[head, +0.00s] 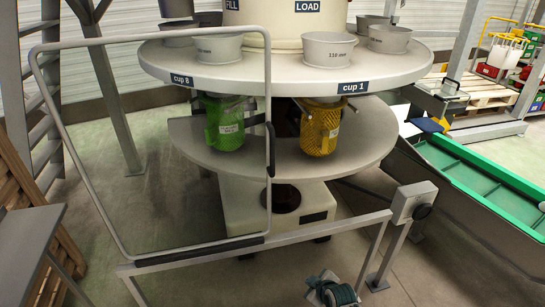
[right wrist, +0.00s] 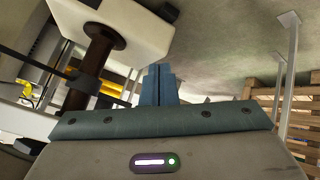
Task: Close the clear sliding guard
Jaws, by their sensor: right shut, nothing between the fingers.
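The clear sliding guard (head: 150,38) is a see-through panel in a rounded grey frame. In the head view it stands upright at the left, in front of the machine's left half. Its black upright handle (head: 270,150) is on its right edge, near the middle of the machine. Its foot meets a grey rail (head: 320,228) that runs on right to a box-topped post (head: 412,203). The rail's right part has no panel over it. My right gripper (head: 333,292) is low at the bottom edge, in front of the rail, apart from the guard. Its fingers (right wrist: 158,85) are together and empty. My left gripper is out of view.
Behind the guard are a round table (head: 300,78) with grey cups and a lower disc (head: 365,150) with green and yellow net rolls. A green-lined conveyor (head: 470,178) is at right, a wooden pallet (head: 30,190) at left.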

